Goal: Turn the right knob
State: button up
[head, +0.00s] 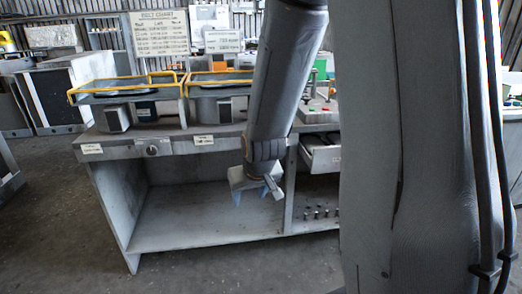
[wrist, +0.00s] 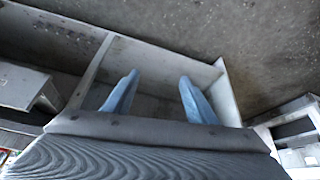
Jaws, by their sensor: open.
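A round dark knob (head: 152,150) sits on the front edge of the grey bench (head: 180,142), right of a white label (head: 92,149). A second white label (head: 203,140) is further right on that edge. No knob shows beside this second label; my arm covers the stretch to its right. In the wrist view my gripper (wrist: 157,88) is open, with nothing between the fingers. No knob shows in the wrist view.
Two yellow-railed trays (head: 125,90) (head: 222,84) stand on the bench. Below is an open shelf (head: 205,215). A partly open drawer (head: 322,155) is at the right. My grey column blocks the right side. The floor in front is clear.

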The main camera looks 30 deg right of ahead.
jog(key=w+d+t+h+b, duration=0.1)
jog(key=w+d+t, duration=0.3)
jog(key=w, duration=0.5)
jog(key=w+d+m+t+h+b, duration=0.1)
jog(key=w+d+t, duration=0.3)
jog(key=w+d, duration=0.4)
jog(key=w+d+t+h+b, duration=0.2)
jog(key=w+d+t, duration=0.2)
jog(key=w, duration=0.6)
jog(key=shift+d+m, duration=0.3)
jog(key=shift+d, duration=0.9)
jog(key=shift+f, duration=0.1)
jog(key=shift+c, duration=0.3)
jog(key=c, duration=1)
